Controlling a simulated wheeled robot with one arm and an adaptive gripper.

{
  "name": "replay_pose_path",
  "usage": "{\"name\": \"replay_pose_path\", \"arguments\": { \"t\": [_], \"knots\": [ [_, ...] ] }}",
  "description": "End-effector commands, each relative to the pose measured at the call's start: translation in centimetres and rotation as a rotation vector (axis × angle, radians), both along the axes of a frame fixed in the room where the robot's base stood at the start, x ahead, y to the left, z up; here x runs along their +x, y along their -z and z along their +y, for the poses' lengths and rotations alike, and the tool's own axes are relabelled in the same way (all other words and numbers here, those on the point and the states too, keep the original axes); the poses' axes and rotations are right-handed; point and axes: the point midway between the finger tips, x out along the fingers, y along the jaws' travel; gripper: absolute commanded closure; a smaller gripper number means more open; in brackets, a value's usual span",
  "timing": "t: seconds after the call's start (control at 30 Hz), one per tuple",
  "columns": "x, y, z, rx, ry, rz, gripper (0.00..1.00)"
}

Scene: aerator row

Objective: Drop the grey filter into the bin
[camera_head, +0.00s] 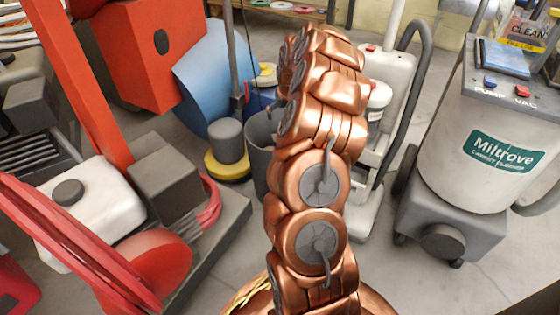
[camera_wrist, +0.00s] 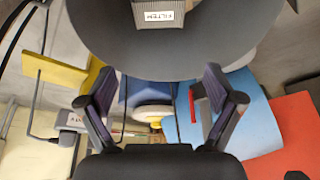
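A grey filter (camera_wrist: 145,24) with a white "FILTER" label, upside down in the picture, shows at the top of the wrist view, cut by the frame edge. It appears within the outline of the dark grey bin (camera_wrist: 100,45), seemingly inside it; its depth is hard to tell. My gripper (camera_wrist: 160,76) is open, with its two fingers well apart and nothing between them. The bin lies just beyond the fingertips in that view. In the head view the bin (camera_head: 261,155) stands on the floor, partly hidden behind my copper arm. The gripper and filter are hidden there.
A grey Miltrove machine (camera_head: 484,160) stands at right, with a light vacuum (camera_head: 400,75) beside the arm. A red machine (camera_head: 115,50), a blue panel (camera_head: 205,75) and a white tank (camera_head: 90,210) crowd the left. Some floor is clear at lower right.

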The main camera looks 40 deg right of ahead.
Motion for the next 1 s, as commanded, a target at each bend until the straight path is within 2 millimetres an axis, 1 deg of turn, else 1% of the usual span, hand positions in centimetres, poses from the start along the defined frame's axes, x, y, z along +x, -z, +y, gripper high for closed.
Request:
{"name": "replay_pose_path", "arguments": {
  "t": [0.37,0.57,0.67,0.77,1.0],
  "knots": [
    [0.0,0.0,0.0,0.0,0.0,0.0,0.0],
    [-0.3,-0.7,0.1,0.0,0.0,0.001,0.0],
    [-0.6,-1.5,0.3,0.0,0.0,0.001,0.0],
    [-1.0,-2.7,0.5,0.0,0.0,-0.001,0.0],
    [-2.3,-6.5,1.3,-0.001,0.0,-0.002,0.0]
  ]
}}
